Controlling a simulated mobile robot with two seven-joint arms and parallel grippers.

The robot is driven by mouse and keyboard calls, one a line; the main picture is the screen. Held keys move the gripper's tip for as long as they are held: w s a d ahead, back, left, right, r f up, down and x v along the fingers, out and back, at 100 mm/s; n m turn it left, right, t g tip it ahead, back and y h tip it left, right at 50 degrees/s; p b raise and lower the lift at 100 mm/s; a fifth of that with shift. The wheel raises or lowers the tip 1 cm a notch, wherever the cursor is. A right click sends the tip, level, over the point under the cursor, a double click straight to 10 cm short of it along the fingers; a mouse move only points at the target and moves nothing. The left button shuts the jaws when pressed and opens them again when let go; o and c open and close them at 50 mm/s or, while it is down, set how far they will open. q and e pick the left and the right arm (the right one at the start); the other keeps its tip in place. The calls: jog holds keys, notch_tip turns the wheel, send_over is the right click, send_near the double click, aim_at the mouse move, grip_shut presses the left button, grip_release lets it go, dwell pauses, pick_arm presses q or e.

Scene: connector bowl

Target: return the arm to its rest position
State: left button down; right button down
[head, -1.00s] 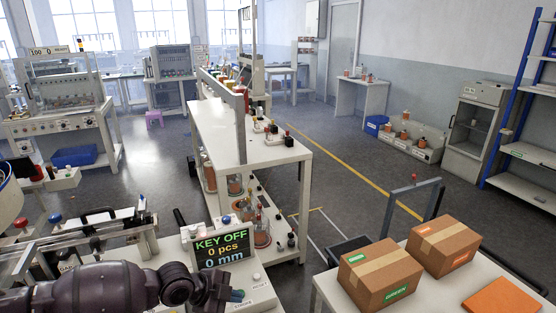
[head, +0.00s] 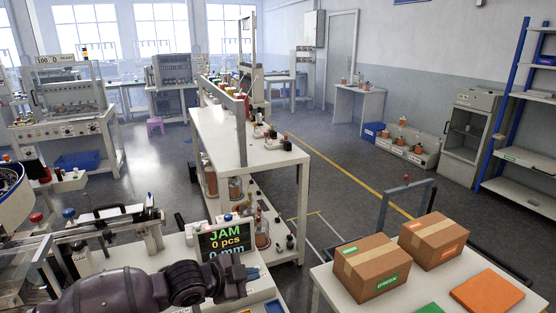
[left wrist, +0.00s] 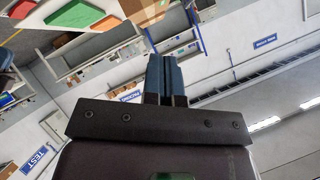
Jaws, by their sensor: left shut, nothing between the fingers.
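My left arm (head: 130,292) comes in from the lower left of the head view. Its gripper (head: 254,273) is small and blue-tipped there, just in front of the machine's display. In the left wrist view the two dark blue fingers (left wrist: 171,78) lie side by side, closed with nothing between them. The fingers point away over the tilted room and touch nothing that I can see. My right gripper does not show in either view.
A machine with a display (head: 223,240) reading "JAM, 0 pcs, 0 mm" stands just behind my left gripper. At right, a white table (head: 338,292) bears two cardboard boxes (head: 372,268) and an orange panel (head: 487,295). A long white bench (head: 225,140) stands mid-room. Floor beyond is open.

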pick_arm(q)
jog(key=s+a+f+n+t+y, duration=0.3)
jog(key=s+a+f+n, duration=0.25)
jog(key=a+n, duration=0.2)
jog(key=s+a+f+n+t+y, duration=0.4)
jog(key=s+a+n, duration=0.2)
jog(key=s+a, duration=0.15)
jog(key=s+a+f+n+g+y, duration=0.1)
jog(key=s+a+f, duration=0.2)
jog(key=s, duration=0.3)
jog(key=s+a+f+n+g+y, duration=0.1)
jog(key=s+a+f+n+g, duration=0.1)
jog(key=s+f, duration=0.4)
jog(key=shift+s+a+y+b, duration=0.4)
jog(key=shift+s+a, duration=0.2)
jog(key=shift+n, duration=0.25)
